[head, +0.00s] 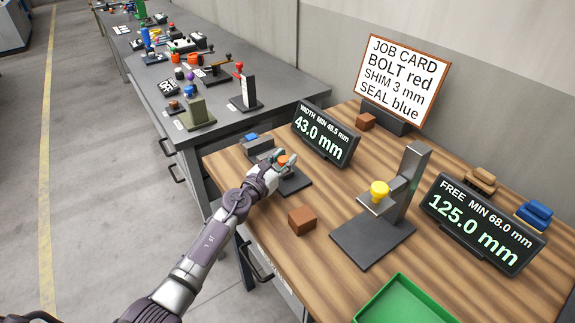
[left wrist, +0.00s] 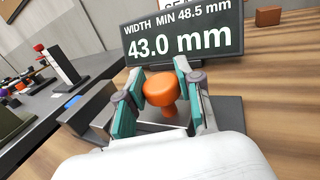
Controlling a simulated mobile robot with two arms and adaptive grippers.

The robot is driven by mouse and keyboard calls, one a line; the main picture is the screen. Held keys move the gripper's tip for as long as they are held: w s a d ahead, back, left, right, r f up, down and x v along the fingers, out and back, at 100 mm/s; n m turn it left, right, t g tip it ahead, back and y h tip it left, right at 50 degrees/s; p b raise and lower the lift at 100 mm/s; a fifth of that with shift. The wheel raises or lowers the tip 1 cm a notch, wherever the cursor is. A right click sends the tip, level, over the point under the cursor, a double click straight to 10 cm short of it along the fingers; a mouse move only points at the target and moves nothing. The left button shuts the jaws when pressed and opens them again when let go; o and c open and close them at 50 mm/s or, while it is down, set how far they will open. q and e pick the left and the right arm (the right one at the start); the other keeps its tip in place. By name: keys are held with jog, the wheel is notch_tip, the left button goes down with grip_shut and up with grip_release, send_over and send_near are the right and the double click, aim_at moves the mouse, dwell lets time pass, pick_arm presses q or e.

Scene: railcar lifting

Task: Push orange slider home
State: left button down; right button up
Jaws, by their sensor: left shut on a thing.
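The orange slider's round knob (left wrist: 160,90) stands upright on a grey block in the left wrist view. Its top also shows in the head view (head: 283,160). My left gripper (head: 284,164) is around this knob, with one teal-padded finger on each side, and is shut on it. The fingers hide part of the slider gauge (head: 258,147), a grey block on a dark base plate. The width display (head: 325,135) behind the gauge reads 43.0 mm, MIN 48.5 mm. My right gripper is not in view.
A brown cube (head: 302,220) lies to the right of my left gripper. A dark stand with a yellow knob (head: 379,191) is farther right, beside a display reading 125.0 mm (head: 484,222). A green tray (head: 405,300) is at the front. A job card (head: 403,77) stands behind.

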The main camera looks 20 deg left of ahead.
pick_arm(q)
jog(key=shift+w+a, duration=0.3)
jog(key=shift+a, duration=0.15)
jog(key=shift+r, duration=0.1)
jog(key=c, duration=1.2)
grip_release()
jog(key=o, duration=0.5)
jog(key=shift+w, duration=0.1)
jog(key=shift+s+a, duration=0.1)
jog(key=shift+s, duration=0.5)
jog(key=v, duration=1)
jog(key=shift+s, duration=0.15)
jog(key=shift+s+a, duration=0.15)
jog(key=shift+s, duration=0.15)
